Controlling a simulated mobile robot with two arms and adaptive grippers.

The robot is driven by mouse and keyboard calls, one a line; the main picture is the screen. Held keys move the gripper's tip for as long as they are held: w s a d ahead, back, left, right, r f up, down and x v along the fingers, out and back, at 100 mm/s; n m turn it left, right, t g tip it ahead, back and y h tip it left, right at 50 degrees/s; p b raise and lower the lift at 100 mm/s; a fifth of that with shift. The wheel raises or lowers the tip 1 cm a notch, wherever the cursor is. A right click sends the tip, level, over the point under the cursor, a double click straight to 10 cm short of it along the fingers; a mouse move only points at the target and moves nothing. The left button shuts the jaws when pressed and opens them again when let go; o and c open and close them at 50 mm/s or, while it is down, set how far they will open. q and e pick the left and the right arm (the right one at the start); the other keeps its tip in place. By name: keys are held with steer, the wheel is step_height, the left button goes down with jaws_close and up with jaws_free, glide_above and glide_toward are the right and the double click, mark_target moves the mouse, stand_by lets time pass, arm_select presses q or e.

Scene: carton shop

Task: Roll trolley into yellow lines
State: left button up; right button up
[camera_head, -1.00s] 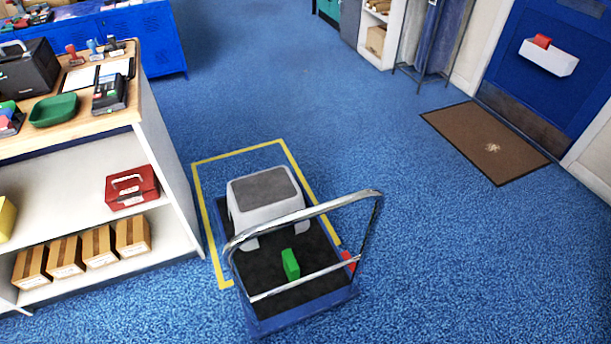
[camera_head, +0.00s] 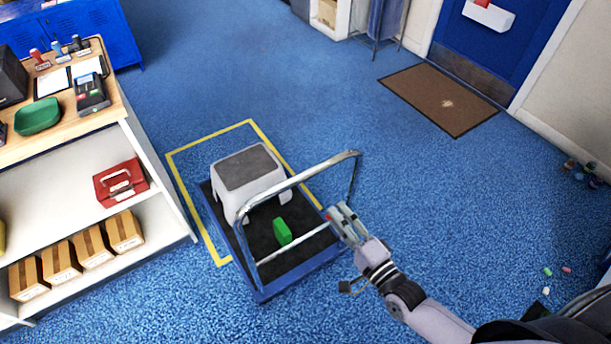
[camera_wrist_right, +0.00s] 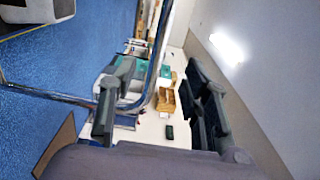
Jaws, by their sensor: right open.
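The trolley has a blue platform with a black mat (camera_head: 262,238) and a chrome push handle (camera_head: 310,177). Its far part lies within the yellow lines (camera_head: 190,205) on the floor; its near, handle end sticks out past them. A grey step stool (camera_head: 247,178) and a green block (camera_head: 282,231) ride on it. My right gripper (camera_head: 337,215) is at the right side of the handle in the head view. In the right wrist view its fingers (camera_wrist_right: 160,98) are spread, and the handle's bent bar (camera_wrist_right: 150,85) shows by them; contact cannot be told. My left gripper is not in view.
A white shelf unit (camera_head: 160,215) with cartons and a red cash box (camera_head: 120,185) stands close on the left. A brown doormat (camera_head: 438,98) lies by the blue door. Small bits lie on the floor at the right. The blue floor behind the yellow lines is clear.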

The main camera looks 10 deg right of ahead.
mark_target(303, 177)
steer(key=b+x, duration=0.4)
steer(key=x, duration=1.2)
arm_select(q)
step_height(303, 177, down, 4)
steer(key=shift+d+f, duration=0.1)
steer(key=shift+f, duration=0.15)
arm_select(e)
steer(key=shift+c, duration=0.5)
jaws_close()
steer(key=shift+s+f, duration=0.1)
